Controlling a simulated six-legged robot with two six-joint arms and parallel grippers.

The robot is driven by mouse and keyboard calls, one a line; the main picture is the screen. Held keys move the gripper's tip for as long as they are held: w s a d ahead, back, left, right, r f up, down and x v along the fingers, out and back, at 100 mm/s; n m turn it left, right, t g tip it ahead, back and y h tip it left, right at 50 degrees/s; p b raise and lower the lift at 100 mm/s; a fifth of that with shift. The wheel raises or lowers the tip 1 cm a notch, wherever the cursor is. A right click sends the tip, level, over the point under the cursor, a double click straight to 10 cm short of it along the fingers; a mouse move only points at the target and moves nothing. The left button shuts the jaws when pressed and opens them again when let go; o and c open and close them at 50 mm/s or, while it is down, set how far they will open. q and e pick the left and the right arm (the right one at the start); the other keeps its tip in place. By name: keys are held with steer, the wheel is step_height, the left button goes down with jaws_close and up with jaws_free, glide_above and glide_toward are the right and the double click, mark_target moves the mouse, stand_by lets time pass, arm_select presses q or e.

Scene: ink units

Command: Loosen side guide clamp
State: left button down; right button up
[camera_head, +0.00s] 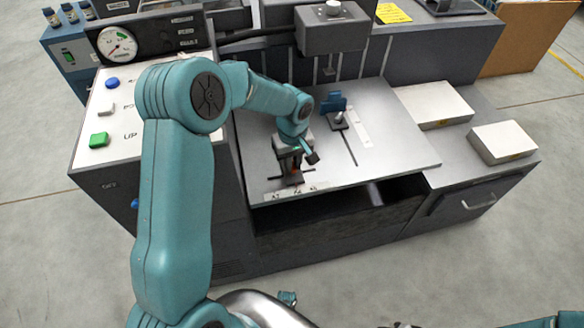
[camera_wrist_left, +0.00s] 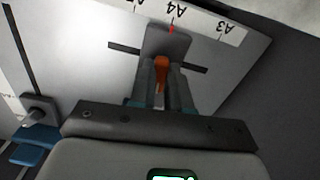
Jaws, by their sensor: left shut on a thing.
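The side guide clamp has an orange lever (camera_wrist_left: 161,72) on a dark grey block (camera_wrist_left: 168,42), seen in the left wrist view. The block sits over a dark slot in the feed board, with a red pointer (camera_wrist_left: 172,29) at the A4 mark of the white scale (camera_wrist_left: 200,20). My left gripper (camera_wrist_left: 161,88) is shut on the orange lever, one finger on each side. In the head view my left gripper (camera_head: 293,163) is at the board's front left, above the dark block (camera_head: 292,180). The fingers hide part of the lever. My right gripper is not in view.
A blue guide (camera_head: 333,102) with a pale knob stands further back on the feed board (camera_head: 390,140). Two pale paper stacks (camera_head: 435,104) (camera_head: 502,141) lie to the right. A panel with buttons (camera_head: 99,140) and a gauge (camera_head: 117,45) is at left. The board's right part is clear.

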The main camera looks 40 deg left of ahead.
mark_target(294, 165)
arm_select(q)
steer(key=n+b, duration=0.1)
steer(key=n, duration=0.1)
steer(key=n+b, duration=0.1)
steer(key=n, duration=0.1)
steer(key=shift+w+f+n+b, duration=0.1)
steer(key=shift+f+n+b, duration=0.1)
steer(key=shift+n+b, duration=0.15)
steer(key=shift+w+r+n+b, duration=0.15)
steer(key=shift+n+b, duration=0.5)
steer(key=shift+n, duration=0.8)
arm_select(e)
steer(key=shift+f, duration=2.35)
arm_select(q)
steer(key=shift+n, duration=0.3)
steer(key=c, duration=1.1)
jaws_free()
step_height(294, 165, up, 16)
steer(key=p, duration=0.3)
steer(key=shift+r+p, duration=0.2)
steer(key=shift+p, duration=0.1)
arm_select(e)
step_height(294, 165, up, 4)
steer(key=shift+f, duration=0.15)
